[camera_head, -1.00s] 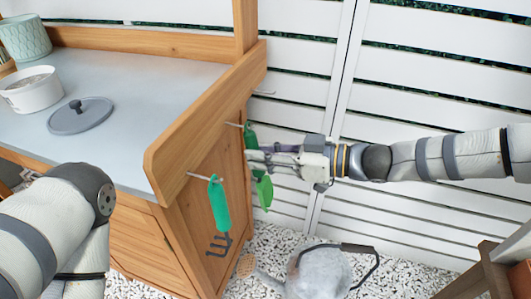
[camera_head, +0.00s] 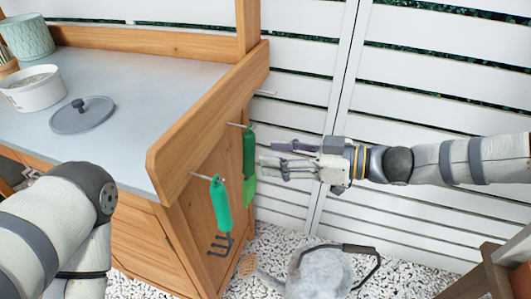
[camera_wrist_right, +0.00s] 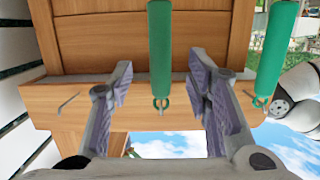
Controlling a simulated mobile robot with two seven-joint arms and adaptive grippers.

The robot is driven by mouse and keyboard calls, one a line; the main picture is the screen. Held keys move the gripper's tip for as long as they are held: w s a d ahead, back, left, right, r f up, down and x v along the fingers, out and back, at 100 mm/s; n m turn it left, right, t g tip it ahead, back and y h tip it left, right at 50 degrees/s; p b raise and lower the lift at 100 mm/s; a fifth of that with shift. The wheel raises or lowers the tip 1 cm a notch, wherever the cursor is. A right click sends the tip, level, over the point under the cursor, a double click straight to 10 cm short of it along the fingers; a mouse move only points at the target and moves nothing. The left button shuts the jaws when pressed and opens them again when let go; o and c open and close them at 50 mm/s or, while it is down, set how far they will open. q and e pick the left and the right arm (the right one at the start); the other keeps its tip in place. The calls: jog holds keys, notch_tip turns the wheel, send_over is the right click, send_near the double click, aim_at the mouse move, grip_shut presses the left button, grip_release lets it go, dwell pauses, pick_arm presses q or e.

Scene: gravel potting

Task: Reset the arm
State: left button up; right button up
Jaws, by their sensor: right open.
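My right gripper (camera_head: 276,158) is open and empty, just right of the bench's side panel in the head view. A trowel with a dark green handle (camera_head: 249,150) hangs from a hook there, left of my fingertips and apart from them. In the right wrist view, its handle (camera_wrist_right: 160,50) shows between my two spread fingers (camera_wrist_right: 160,75), touching neither. A hand fork with a lighter green handle (camera_head: 220,205) hangs on the nearer hook; its handle is at the right in the wrist view (camera_wrist_right: 275,50). My left arm is at the lower left; its gripper is not seen.
The wooden bench (camera_head: 205,115) carries a white pot (camera_head: 34,92), a grey lid (camera_head: 83,115) and a patterned planter (camera_head: 25,38). A watering can (camera_head: 320,272) stands on the gravel below. A white slatted fence (camera_head: 430,65) is behind my right arm.

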jog(key=v, duration=0.9)
jog(key=s+a+f+m+g+h+p, duration=0.1)
jog(key=s+a+f+m+g+h, duration=0.15)
jog(key=s+f, duration=0.7)
jog(key=s+a+f+m+g+h+p, duration=0.1)
jog(key=s+f+m+g+h, duration=0.3)
jog(key=s+f, duration=0.55)
jog(key=s+d+f+m+g+h+p, duration=0.1)
jog(key=s+d+m+h, duration=0.15)
jog(key=s, duration=0.55)
jog(key=s+d+f+m+g+h+p, duration=0.1)
jog(key=s+d+f+h, duration=0.1)
jog(key=s+d, duration=0.35)
pick_arm(q)
jog(key=w+r+t+p, duration=0.1)
jog(key=w+r+t, duration=0.1)
jog(key=w+r, duration=0.3)
jog(key=shift+w+r, duration=0.35)
jog(key=shift+r, duration=0.2)
pick_arm(e)
jog(key=s+d+r+m+h, duration=0.1)
jog(key=s+d+m+h, duration=0.1)
jog(key=s, duration=0.3)
jog(key=s+d+r+m+t+h, duration=0.1)
jog(key=s+d+m+h, duration=0.1)
jog(key=s+d, duration=0.3)
jog(key=shift+s+d+r+m, duration=0.2)
jog(key=shift+r+m, duration=0.05)
jog(key=shift+m, duration=0.05)
